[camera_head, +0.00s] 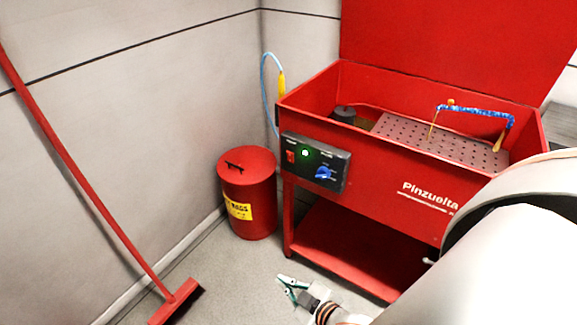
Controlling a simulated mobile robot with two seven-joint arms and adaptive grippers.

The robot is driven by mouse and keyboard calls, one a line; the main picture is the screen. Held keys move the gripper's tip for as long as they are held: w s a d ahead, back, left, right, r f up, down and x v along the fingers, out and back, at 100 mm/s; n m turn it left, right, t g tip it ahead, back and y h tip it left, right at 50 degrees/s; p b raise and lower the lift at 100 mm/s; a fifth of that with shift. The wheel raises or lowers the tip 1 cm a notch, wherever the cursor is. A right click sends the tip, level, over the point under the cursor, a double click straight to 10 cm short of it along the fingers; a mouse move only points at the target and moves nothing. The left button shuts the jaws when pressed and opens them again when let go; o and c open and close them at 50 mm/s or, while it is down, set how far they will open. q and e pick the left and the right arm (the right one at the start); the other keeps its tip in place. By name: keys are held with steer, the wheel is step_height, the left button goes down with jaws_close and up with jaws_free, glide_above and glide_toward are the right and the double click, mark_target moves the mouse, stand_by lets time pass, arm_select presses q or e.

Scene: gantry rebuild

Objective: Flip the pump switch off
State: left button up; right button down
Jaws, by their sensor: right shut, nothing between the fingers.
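The pump control box (316,163) is a dark panel on the front left of a red parts washer (400,160). My right gripper (283,283) is at the bottom middle, low in front of the washer and well apart from the box. Its fingers are shut and empty. My left gripper is not in view.
A red waste can (247,195) with a yellow label stands left of the washer. A red broom (95,200) leans on the left wall. The washer's lid (460,45) is raised. The washer has a lower shelf (350,260). Grey floor (225,275) is clear between broom and washer.

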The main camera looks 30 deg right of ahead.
arm_select(q)
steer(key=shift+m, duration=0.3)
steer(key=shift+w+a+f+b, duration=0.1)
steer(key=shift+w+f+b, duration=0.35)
steer(key=shift+b, duration=0.95)
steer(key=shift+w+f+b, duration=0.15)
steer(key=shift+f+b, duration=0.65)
steer(key=shift+b, duration=0.65)
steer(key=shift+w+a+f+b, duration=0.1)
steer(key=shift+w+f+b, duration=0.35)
steer(key=shift+b, duration=0.95)
arm_select(e)
steer(key=w+d+r+n+t+h, duration=0.2)
steer(key=w+d+r+n+h, duration=0.2)
steer(key=w+d+r, duration=0.2)
steer(key=w+d+r+n+t+h, duration=0.3)
steer(key=w+d+r, duration=0.3)
steer(key=w, duration=0.4)
steer(key=shift+w+d+r+n+h, duration=0.2)
steer(key=shift+d+n+h, duration=0.2)
steer(key=shift+n+h, duration=0.25)
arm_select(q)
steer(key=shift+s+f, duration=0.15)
